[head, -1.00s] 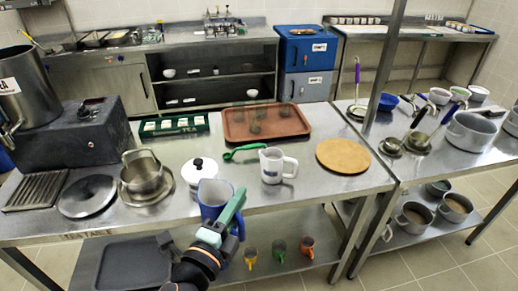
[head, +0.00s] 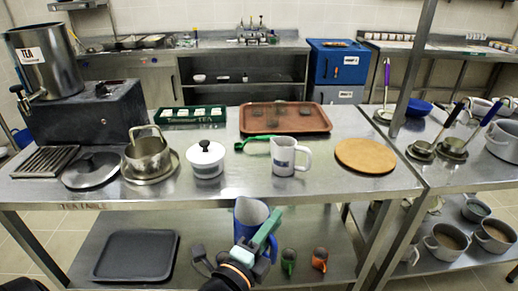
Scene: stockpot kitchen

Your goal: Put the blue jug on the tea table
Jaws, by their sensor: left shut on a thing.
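The blue jug (head: 245,216) is held upright in my left gripper (head: 268,228), whose green-tipped jaw is shut on it. The jug appears at the front edge of the tea table (head: 110,194), its rim overlapping that edge in the picture. The tea table is a steel table with a label on its front edge. The gripper hides part of the jug's right side and bottom. My right gripper is not in view.
A white lidded pot (head: 206,160), a white jug (head: 288,157), a green spoon (head: 255,141), a brown tray (head: 285,119) and a round wooden board (head: 364,156) stand on the table. Bare steel shows along its front. Mugs (head: 319,259) and a dark tray (head: 137,256) are below.

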